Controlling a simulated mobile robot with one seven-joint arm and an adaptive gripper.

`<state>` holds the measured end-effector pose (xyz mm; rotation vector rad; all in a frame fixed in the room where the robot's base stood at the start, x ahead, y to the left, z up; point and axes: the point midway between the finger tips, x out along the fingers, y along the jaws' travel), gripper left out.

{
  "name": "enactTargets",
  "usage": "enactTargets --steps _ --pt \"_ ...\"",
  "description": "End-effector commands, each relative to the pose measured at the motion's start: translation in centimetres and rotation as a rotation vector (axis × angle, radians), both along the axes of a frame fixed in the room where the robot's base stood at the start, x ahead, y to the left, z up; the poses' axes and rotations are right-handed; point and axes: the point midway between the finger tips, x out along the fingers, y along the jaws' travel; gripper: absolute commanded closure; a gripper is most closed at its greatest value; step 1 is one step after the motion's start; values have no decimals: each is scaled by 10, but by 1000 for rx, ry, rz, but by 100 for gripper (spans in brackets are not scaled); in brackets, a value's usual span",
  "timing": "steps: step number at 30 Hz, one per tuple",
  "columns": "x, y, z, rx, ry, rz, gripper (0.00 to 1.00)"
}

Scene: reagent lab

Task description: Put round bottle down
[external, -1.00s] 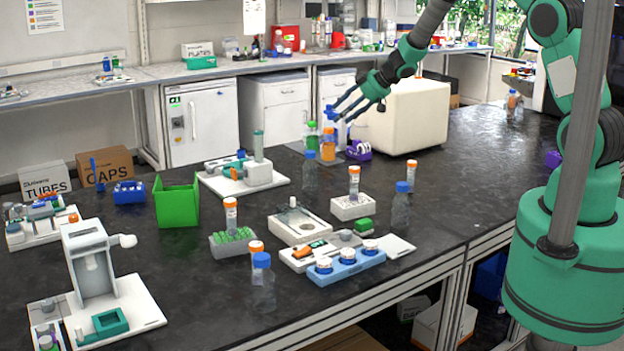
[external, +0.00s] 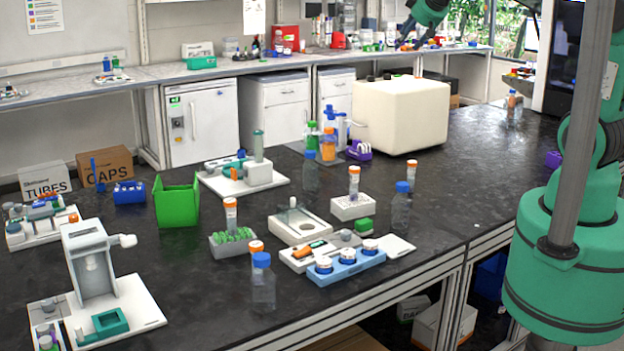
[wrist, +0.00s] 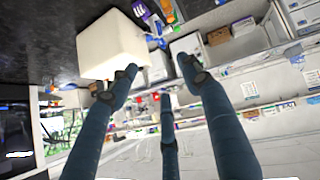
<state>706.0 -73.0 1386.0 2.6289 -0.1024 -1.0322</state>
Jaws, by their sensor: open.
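The frames do not make clear which bottle is the round bottle. A green-capped bottle (external: 312,134) and an orange bottle (external: 328,149) stand upright together at the back of the black bench. The orange one also shows upside down at the top of the wrist view (wrist: 168,12). My gripper (wrist: 160,80) has its three dark fingers spread, with nothing between them. In the external view it is raised at the top, above and behind the white block, well apart from the bottles, and only partly visible.
Clear bottles with blue caps (external: 401,208), tube racks and a green bin (external: 176,203) stand nearer.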

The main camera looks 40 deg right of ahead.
Motion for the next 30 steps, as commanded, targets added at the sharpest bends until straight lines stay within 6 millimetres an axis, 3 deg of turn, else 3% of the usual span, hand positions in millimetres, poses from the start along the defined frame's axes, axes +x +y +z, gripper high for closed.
enactTargets --steps 3,12,24,30 --pt "-42 -3 17 12 19 -47 52" --pt "-149 2 33 74 99 -132 52" --pt "-294 37 22 208 236 -150 52" --pt "-350 60 11 273 294 -124 52"
